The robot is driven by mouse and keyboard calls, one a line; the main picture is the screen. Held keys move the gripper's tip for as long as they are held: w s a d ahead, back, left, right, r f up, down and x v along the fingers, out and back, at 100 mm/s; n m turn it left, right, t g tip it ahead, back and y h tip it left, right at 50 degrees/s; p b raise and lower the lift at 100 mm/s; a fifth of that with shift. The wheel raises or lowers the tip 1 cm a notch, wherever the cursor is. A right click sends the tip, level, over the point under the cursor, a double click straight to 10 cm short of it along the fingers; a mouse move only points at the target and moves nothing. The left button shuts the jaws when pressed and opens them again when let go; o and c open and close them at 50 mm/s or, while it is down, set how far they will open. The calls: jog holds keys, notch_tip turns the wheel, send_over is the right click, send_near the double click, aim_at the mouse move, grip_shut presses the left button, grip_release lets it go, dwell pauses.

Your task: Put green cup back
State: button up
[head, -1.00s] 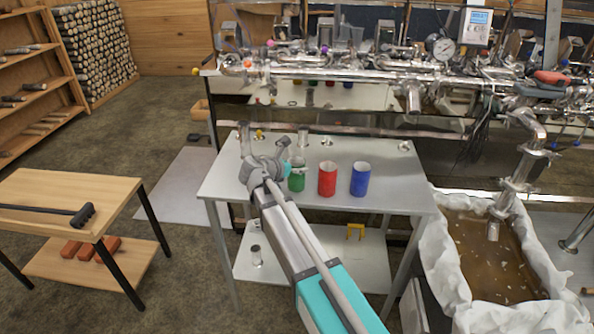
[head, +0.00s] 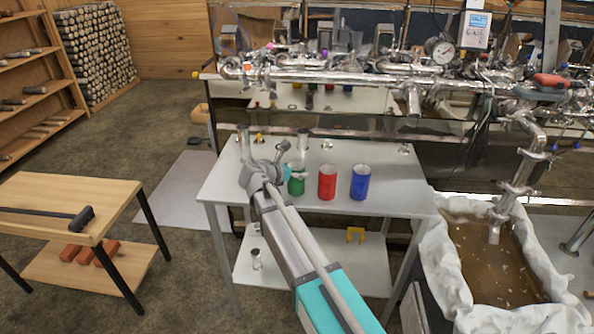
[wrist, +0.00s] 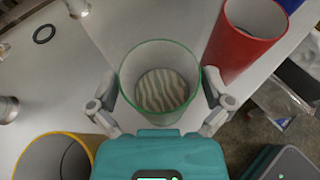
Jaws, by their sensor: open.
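The green cup (head: 296,186) stands upright on the steel table (head: 240,188), left of the red cup (head: 327,183) and the blue cup (head: 359,182). My gripper (head: 288,167) is at the green cup and partly covers it in the head view. In the wrist view the open fingers (wrist: 160,88) lie on either side of the green cup (wrist: 160,57). Whether they touch its wall is unclear. The cup's inside looks empty, with a striped pattern at the bottom. The red cup (wrist: 246,40) is just to its right.
A yellow-rimmed cup (wrist: 52,160) is close at the lower left in the wrist view. Steel fittings stand at the table's back left. Pipework (head: 350,78) runs behind the table, and a liquid-filled lined tub (head: 440,270) is at right.

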jog(key=shift+r, duration=0.1)
jog(key=shift+r, duration=0.15)
jog(key=p+v, duration=0.4)
jog(key=v, duration=0.8)
jog(key=shift+p, duration=0.4)
jog(key=shift+d, duration=0.1)
jog(key=s+d+f+m+g+y, duration=0.1)
jog(key=s+d+f+m+g, duration=0.25)
jog(key=d+m, duration=0.5)
jog(key=s+d+f+m+g+y, duration=0.1)
jog(key=s+d+f+m+g, duration=0.25)
jog(key=d, duration=0.75)
jog(key=s+d+f+m+g+y, duration=0.1)
jog(key=s+d+f+m+y, duration=0.1)
jog(key=s+d+m, duration=0.3)
jog(key=s+d+f+m+g+y, duration=0.2)
jog(key=s+d+m+y, duration=0.2)
jog(key=m, duration=0.7)
jog(key=shift+s+d+f+y, duration=0.3)
jog(key=shift+s+d+y, duration=0.1)
jog(key=shift+s+d, duration=0.4)
